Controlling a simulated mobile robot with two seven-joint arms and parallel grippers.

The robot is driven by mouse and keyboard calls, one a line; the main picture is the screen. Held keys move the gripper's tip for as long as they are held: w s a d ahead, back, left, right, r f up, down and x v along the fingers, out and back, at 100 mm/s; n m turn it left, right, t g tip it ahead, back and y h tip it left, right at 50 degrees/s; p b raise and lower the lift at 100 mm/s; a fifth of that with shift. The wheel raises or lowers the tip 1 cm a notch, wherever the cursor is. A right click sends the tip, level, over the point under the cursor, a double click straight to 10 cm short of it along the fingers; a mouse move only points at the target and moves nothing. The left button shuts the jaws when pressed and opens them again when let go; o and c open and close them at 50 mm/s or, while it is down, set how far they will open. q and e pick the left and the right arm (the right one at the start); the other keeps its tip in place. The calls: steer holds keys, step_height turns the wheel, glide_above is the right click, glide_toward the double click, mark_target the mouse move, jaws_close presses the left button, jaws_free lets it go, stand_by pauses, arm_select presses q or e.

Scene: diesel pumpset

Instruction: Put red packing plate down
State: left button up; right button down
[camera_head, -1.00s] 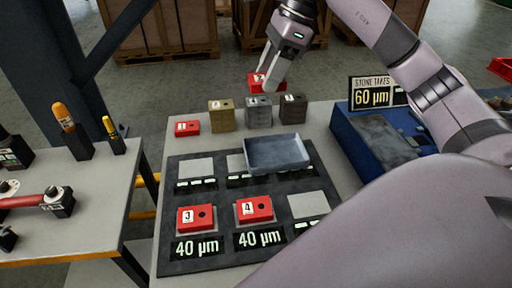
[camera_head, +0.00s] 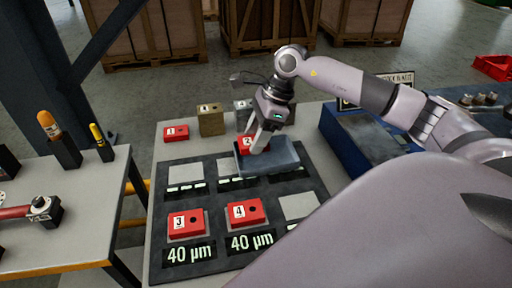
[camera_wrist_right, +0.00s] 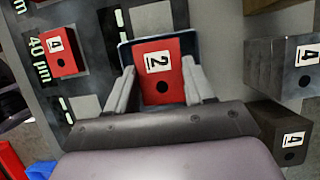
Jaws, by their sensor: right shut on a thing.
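The red packing plate marked 2 (camera_head: 274,154) is between the fingers of my right gripper (camera_head: 260,144), at the grey-blue tray (camera_head: 270,169). In the right wrist view the gripper (camera_wrist_right: 160,88) has one finger on each side of the plate (camera_wrist_right: 158,80), with the tray (camera_wrist_right: 126,54) behind it. I cannot tell whether the plate touches the tray floor. Red plates marked 3 (camera_head: 184,224) and 4 (camera_head: 243,212) lie on front pads of the dark board. Red plate 1 (camera_head: 175,133) lies at the back left. My left gripper is out of view.
The dark board (camera_head: 222,200) has pale pads and 40 µm labels. A tan block (camera_head: 211,120) and grey blocks stand behind the tray. A blue box with a grey stone (camera_head: 366,137) is to the right. A side bench (camera_head: 100,205) holds tools at left.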

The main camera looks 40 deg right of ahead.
steer(key=shift+f, duration=2)
steer(key=shift+f, duration=0.2)
steer(key=shift+c, duration=2.1)
jaws_free()
steer(key=v, duration=1.2)
steer(key=shift+r+b, duration=0.15)
steer(key=shift+b, duration=0.3)
